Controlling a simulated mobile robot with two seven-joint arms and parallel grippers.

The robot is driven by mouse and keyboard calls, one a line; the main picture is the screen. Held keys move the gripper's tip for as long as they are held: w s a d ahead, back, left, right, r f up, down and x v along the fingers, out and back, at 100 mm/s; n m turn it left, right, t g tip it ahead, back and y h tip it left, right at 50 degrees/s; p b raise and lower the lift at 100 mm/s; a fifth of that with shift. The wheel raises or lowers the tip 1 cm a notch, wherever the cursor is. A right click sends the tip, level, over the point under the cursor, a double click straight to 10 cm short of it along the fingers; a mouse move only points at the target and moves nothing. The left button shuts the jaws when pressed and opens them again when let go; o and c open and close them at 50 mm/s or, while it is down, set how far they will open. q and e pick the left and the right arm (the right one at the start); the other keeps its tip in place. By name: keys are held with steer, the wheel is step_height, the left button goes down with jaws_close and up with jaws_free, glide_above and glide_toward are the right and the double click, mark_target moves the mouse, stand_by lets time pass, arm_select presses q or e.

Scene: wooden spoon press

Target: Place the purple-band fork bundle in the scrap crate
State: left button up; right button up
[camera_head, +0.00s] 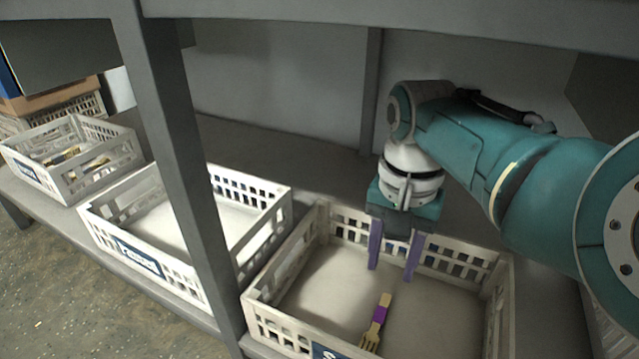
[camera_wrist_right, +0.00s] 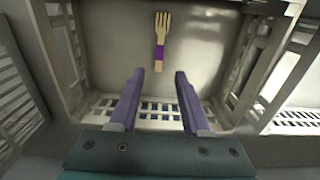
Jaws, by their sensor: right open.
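The purple-band fork bundle (camera_head: 377,322) lies on the floor of the crate in front of me, whose label is partly cut off at "S" (camera_head: 268,318). In the right wrist view the bundle (camera_wrist_right: 161,40) shows its tines pointing away from the gripper and a purple band near the handle end. My right gripper (camera_head: 393,263) is open and empty, with purple fingers apart over the back part of this crate. In the right wrist view the fingers (camera_wrist_right: 157,75) are short of the bundle and not touching it. My left gripper is not in view.
A crate labelled "Pressed" (camera_head: 137,256) stands to the left and looks empty. Another crate (camera_head: 128,150) farther left holds several wooden pieces. A grey post (camera_head: 172,130) stands in front of the shelf, and a grey beam (camera_head: 300,11) crosses above.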

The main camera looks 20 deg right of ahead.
steer(key=s+d+n+t+h, duration=0.2)
steer(key=s+d+n, duration=0.25)
steer(key=s, duration=0.45)
steer(key=s+a+r+n+t+y, duration=0.1)
steer(key=s+a+r+n+y, duration=0.1)
steer(key=s+a+r+n, duration=0.5)
steer(key=s+a, duration=0.2)
steer(key=s, duration=0.2)
steer(key=shift+a+t, duration=0.15)
steer(key=shift+t, duration=0.15)
